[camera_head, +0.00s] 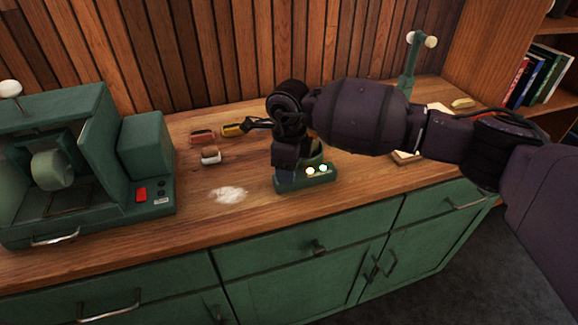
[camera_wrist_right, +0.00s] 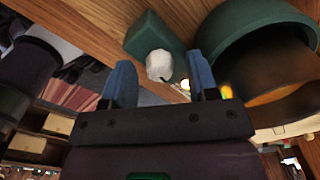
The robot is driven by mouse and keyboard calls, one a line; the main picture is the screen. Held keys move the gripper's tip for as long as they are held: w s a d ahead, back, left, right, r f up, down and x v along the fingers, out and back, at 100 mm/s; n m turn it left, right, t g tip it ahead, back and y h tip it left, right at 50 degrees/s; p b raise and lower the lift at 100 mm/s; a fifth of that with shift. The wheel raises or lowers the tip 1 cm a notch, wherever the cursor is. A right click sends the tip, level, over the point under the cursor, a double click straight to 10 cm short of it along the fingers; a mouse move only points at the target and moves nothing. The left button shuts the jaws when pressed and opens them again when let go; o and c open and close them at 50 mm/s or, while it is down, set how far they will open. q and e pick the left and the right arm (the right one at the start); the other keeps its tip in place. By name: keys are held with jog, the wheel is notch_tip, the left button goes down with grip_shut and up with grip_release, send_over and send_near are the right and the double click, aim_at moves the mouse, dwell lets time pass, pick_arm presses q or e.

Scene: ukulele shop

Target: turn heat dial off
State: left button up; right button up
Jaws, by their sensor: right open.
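A small green heater (camera_head: 318,181) stands near the counter's front edge, with two lit lamps on its front panel. In the wrist view its green base (camera_wrist_right: 150,33) carries a pale, rounded dial (camera_wrist_right: 159,66). A round green pot with a brown inside (camera_wrist_right: 265,55) is beside it. My right gripper (camera_head: 288,177) is low over the heater's left side and hides the dial in the head view. In the wrist view its two blue fingers (camera_wrist_right: 161,80) are open, with the dial showing between their tips. I cannot tell if they touch it. My left gripper is not in view.
A large green machine (camera_head: 70,165) with a red switch stands at the left. Small tools (camera_head: 203,136) lie behind the heater, and a white powder patch (camera_head: 229,194) is left of it. A green stand (camera_head: 412,65) rises at the back right. The front-left counter is mostly clear.

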jog(key=shift+c, duration=0.5)
jog(key=c, duration=0.8)
